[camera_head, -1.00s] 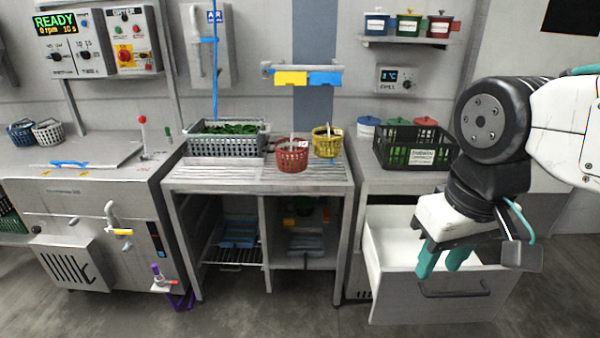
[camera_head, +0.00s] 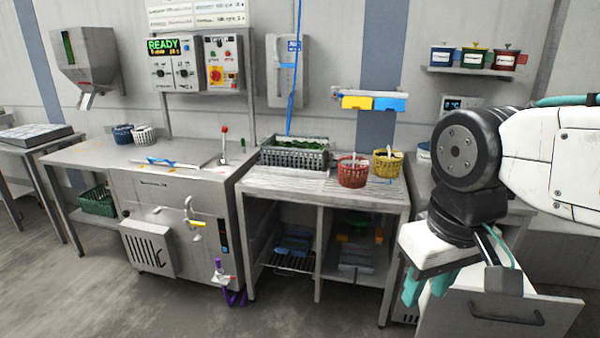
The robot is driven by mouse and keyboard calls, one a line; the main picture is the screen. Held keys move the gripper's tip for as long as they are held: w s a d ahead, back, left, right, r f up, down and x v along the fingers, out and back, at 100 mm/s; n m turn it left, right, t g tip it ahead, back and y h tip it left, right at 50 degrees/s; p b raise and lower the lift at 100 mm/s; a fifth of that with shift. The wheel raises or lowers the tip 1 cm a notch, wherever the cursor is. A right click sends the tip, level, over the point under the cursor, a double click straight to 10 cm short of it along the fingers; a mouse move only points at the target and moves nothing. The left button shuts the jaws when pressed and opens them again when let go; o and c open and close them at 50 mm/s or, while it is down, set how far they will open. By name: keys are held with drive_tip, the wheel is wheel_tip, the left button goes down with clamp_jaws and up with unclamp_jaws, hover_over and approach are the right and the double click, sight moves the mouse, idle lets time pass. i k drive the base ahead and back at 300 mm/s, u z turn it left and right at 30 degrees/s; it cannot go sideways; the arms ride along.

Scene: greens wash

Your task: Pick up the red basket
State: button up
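The red basket (camera_head: 353,172) stands on the slatted metal table (camera_head: 290,181), near its right end. A light handle or utensil sticks up from it. A yellow basket (camera_head: 388,164) stands just right of it. My gripper (camera_head: 426,288) hangs at the lower right, pointing down, in front of the drawer and well apart from the red basket. Its two teal fingers have a small gap between them and nothing shows between them.
A grey crate of greens (camera_head: 294,153) stands left of the red basket. A steel washer (camera_head: 160,200) is further left. An open drawer (camera_head: 500,313) lies at the lower right, close to my gripper. Clear floor (camera_head: 85,275) lies at the front left.

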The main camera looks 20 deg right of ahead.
sight(356, 179)
drive_tip(key=u, duration=0.7)
drive_tip(key=i, duration=0.95)
drive_tip(key=u, duration=0.6)
drive_tip(key=i, duration=1.2)
drive_tip(key=z, duration=0.35)
drive_tip(key=i, duration=0.7)
drive_tip(key=z, duration=1.35)
drive_tip(key=i, duration=0.65)
drive_tip(key=z, duration=0.75)
